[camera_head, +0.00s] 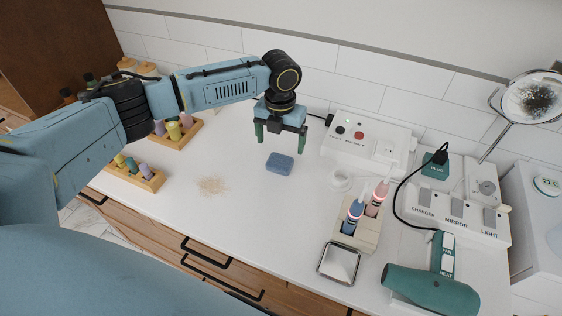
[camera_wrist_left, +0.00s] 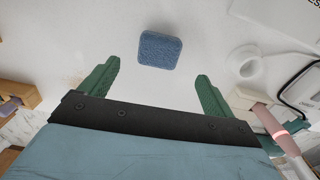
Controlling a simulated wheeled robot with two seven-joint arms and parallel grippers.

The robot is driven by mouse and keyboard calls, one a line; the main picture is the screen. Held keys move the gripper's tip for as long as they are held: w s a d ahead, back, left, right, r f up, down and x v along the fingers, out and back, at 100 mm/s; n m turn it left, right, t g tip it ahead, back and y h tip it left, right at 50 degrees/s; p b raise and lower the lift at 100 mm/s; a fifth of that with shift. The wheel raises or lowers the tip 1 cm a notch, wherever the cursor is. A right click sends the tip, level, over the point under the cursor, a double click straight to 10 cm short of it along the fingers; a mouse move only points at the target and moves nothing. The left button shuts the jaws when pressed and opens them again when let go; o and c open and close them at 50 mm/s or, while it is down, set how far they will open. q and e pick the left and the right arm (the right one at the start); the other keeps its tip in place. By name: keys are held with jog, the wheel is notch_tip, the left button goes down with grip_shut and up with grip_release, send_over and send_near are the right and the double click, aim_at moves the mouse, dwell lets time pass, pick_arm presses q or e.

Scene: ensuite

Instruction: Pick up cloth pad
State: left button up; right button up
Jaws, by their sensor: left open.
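The cloth pad (camera_head: 280,163) is a small blue rounded block lying flat on the white counter. It also shows in the left wrist view (camera_wrist_left: 160,50), ahead of and between the fingertips. My left gripper (camera_head: 281,148) hangs above the counter with its green fingers pointing down, open and empty. In the left wrist view the two fingers (camera_wrist_left: 158,72) stand wide apart, with clear space between them and no contact with the pad. My right gripper is in neither view.
A brown crumb patch (camera_head: 213,186) lies left of the pad. Wooden racks of bottles (camera_head: 134,178) stand further left. A white switch box (camera_head: 362,140), a toothbrush holder (camera_head: 356,234), a square mirror (camera_head: 339,263) and a teal hair dryer (camera_head: 430,289) stand to the right. Counter around the pad is clear.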

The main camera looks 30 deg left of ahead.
aim_at(280, 160)
pick_arm(q)
notch_tip(280, 160, down, 2)
jog(key=shift+f, duration=0.25)
jog(key=shift+w+f, duration=0.1)
jog(key=shift+f, duration=0.15)
notch_tip(280, 160, down, 4)
jog(key=shift+f, duration=0.6)
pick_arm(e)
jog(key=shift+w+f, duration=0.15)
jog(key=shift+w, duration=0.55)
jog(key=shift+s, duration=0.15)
pick_arm(q)
jog(key=shift+a, duration=0.1)
jog(key=c, duration=1.1)
jog(key=shift+o, duration=0.2)
notch_tip(280, 160, up, 10)
jog(key=shift+r, duration=0.1)
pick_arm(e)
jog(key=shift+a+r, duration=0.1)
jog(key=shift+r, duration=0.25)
